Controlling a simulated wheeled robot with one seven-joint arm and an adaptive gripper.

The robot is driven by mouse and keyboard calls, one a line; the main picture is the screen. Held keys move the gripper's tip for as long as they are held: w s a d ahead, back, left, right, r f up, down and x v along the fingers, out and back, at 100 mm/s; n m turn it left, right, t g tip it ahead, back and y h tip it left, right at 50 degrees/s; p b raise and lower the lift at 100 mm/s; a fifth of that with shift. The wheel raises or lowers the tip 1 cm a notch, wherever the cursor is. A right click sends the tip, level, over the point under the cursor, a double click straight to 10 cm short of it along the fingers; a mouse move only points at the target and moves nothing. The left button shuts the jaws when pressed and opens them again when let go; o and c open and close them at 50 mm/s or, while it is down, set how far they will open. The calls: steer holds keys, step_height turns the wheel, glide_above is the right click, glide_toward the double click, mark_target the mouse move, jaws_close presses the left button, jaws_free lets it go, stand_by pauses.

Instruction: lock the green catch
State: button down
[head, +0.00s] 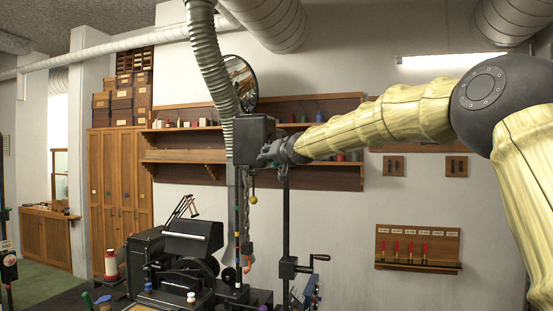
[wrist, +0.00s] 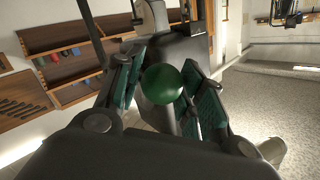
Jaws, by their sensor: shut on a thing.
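The green catch shows in the wrist view as a round dark-green knob (wrist: 162,84) between my two fingers. My gripper (wrist: 168,72) is shut on it, with a green-padded finger on each side. The catch's stem and the place where it is fixed are hidden behind the knob and fingers. In the head view my gripper (head: 272,153) is at the dark box (head: 252,138) on top of the machine's tall post. The knob cannot be made out there, so I cannot tell from it how the catch is turned.
A ribbed grey duct (head: 208,55) comes down beside the box. A yellow ball (head: 253,199) hangs below it. A black machine (head: 180,250) and a crank handle (head: 305,262) stand lower down. Wooden shelves (head: 320,178) line the wall behind.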

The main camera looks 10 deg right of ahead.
steer(key=shift+r, duration=0.55)
steer(key=c, duration=1.1)
jaws_free()
steer(key=shift+o, duration=0.8)
steer(key=shift+w+a+f, duration=0.15)
steer(key=shift+a+f, duration=0.1)
steer(key=shift+f, duration=0.05)
steer(key=shift+s+d, duration=0.3)
steer(key=v, duration=1.1)
steer(key=shift+s, duration=0.15)
steer(key=shift+a, duration=0.15)
